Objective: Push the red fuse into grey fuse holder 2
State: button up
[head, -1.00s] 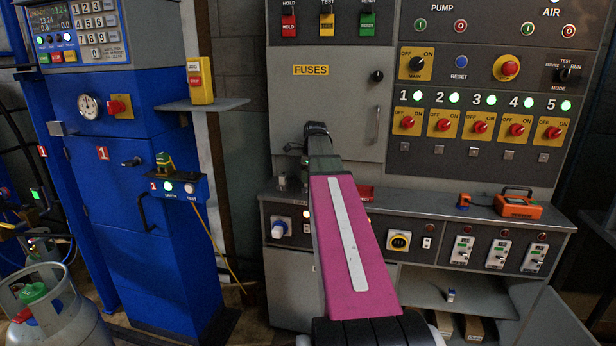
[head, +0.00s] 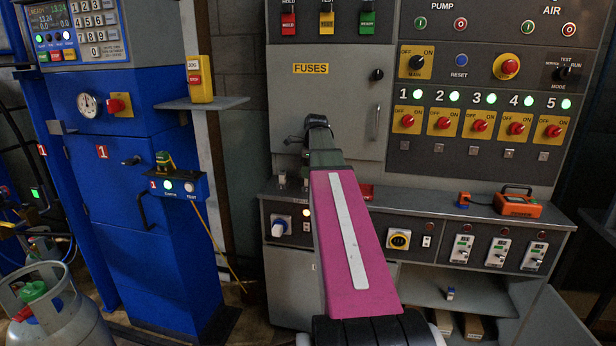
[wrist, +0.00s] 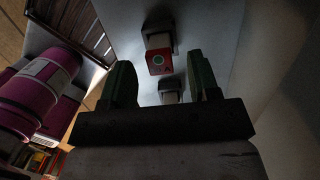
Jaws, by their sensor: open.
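A second grey holder (wrist: 171,88) lies lower, between my fingers in the picture. No number shows on either, so I cannot tell which is holder 2. My gripper (wrist: 159,66) is open, its two dark green fingers on either side of the fuse in the picture, with nothing visibly held. In the head view my pink arm hides the fingers.
The FUSES cabinet door (head: 325,100) is shut behind my arm. A small red item (head: 366,191) lies on the ledge right of my arm. An orange device (head: 517,205) stands farther right on the ledge. A blue machine (head: 140,180) stands at left.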

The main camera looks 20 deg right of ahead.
notch_tip(320, 180, up, 8)
jog(key=d, duration=0.1)
jog(key=shift+s, duration=0.35)
dwell(0.6)
